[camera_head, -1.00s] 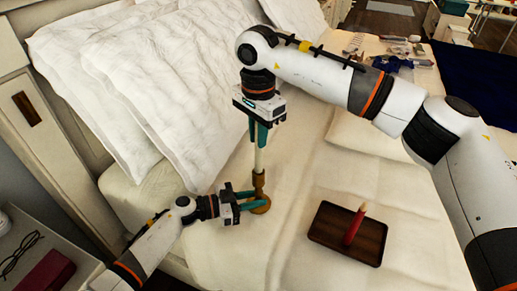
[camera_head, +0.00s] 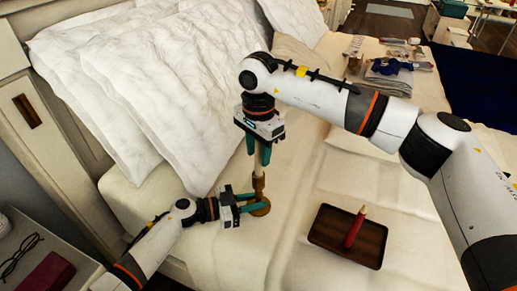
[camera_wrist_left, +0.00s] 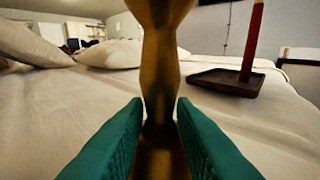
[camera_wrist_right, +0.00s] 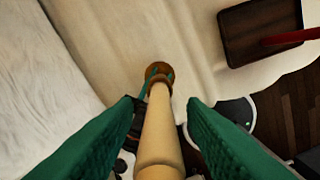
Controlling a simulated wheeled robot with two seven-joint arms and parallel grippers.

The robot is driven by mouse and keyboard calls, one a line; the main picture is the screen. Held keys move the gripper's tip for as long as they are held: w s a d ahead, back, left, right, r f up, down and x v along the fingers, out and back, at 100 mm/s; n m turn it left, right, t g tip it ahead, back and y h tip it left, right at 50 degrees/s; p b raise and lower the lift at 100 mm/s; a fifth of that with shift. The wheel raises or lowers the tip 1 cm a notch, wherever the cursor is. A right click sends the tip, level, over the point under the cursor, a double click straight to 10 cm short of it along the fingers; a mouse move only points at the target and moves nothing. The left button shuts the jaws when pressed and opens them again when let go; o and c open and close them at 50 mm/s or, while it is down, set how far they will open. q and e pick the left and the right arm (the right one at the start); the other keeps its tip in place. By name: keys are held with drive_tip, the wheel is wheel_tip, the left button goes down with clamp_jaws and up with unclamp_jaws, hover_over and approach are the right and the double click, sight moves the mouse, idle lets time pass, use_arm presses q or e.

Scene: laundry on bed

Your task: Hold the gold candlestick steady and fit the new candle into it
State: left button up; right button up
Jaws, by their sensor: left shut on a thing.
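The gold candlestick (camera_head: 260,208) stands upright on the bed. My left gripper (camera_head: 262,205) is shut on its lower stem; the left wrist view shows the gold stem (camera_wrist_left: 160,80) between the fingers. A cream candle (camera_head: 259,176) stands upright in the candlestick. My right gripper (camera_head: 258,158) points down from above with its fingers on either side of this candle. In the right wrist view the cream candle (camera_wrist_right: 160,132) runs between the fingers with gaps beside it.
White pillows (camera_head: 170,70) lie at the head of the bed. Folded clothes (camera_head: 395,72) and small items lie at the far end. A nightstand with glasses (camera_head: 20,253) and a dark red box (camera_head: 48,272) is at lower left. The bed around the tray is clear.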

use_arm(q)
drive_tip(key=shift+f, duration=0.15)
use_arm(e)
wheel_tip(320, 180, up, 12)
drive_tip(key=shift+r, duration=0.15)
idle(0.4)
use_arm(q)
drive_tip(key=o, duration=0.8)
drive_tip(key=shift+o, duration=0.2)
drive_tip(key=shift+a, duration=0.1)
